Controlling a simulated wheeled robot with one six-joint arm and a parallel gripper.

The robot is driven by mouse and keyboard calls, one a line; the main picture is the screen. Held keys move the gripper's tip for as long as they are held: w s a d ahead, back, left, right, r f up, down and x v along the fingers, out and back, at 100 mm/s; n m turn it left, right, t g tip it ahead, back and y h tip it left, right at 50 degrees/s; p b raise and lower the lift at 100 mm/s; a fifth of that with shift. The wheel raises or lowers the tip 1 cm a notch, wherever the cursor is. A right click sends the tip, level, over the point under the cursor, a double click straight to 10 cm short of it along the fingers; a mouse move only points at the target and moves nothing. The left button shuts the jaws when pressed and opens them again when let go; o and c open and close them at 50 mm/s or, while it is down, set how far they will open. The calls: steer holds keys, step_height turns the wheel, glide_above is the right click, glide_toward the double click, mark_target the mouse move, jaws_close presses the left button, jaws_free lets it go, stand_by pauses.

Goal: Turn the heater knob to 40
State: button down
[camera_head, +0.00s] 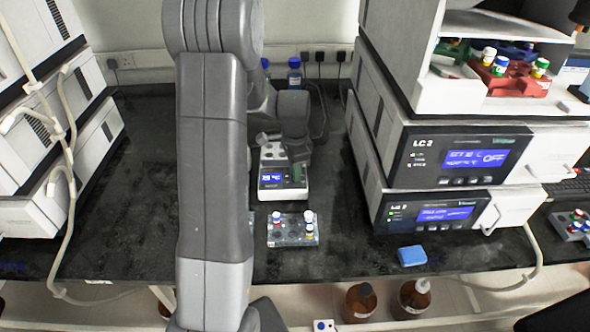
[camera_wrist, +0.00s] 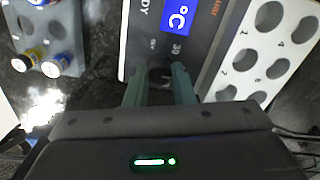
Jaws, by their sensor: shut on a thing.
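The heater (camera_head: 270,192) is a white block with a blue lit display, standing on the dark bench behind the small vial rack. Its display (camera_head: 270,178) reads in °C, but the digits are too small to be sure of. In the wrist view the heater (camera_wrist: 135,32) shows part of this display (camera_wrist: 177,18) and a printed "30" on the dark panel. My gripper (camera_wrist: 160,84) points down at the panel, its greenish fingers shut on the dark knob (camera_wrist: 159,70), which is mostly hidden between them. In the head view my gripper (camera_head: 299,172) covers the knob.
A grey rack (camera_head: 292,240) with several capped vials stands in front of the heater. LC instruments (camera_head: 450,160) stand at right, white units at left. A blue block (camera_head: 412,256) lies near the front edge.

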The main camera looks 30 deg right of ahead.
stand_by(0.3)
steer(key=c, duration=1.2)
jaws_free()
steer(key=shift+c, duration=0.2)
steer(key=shift+r, duration=0.1)
step_height(320, 180, up, 14)
steer(key=shift+f, duration=0.25)
step_height(320, 180, down, 14)
steer(key=shift+r, duration=0.15)
steer(key=shift+r, duration=0.1)
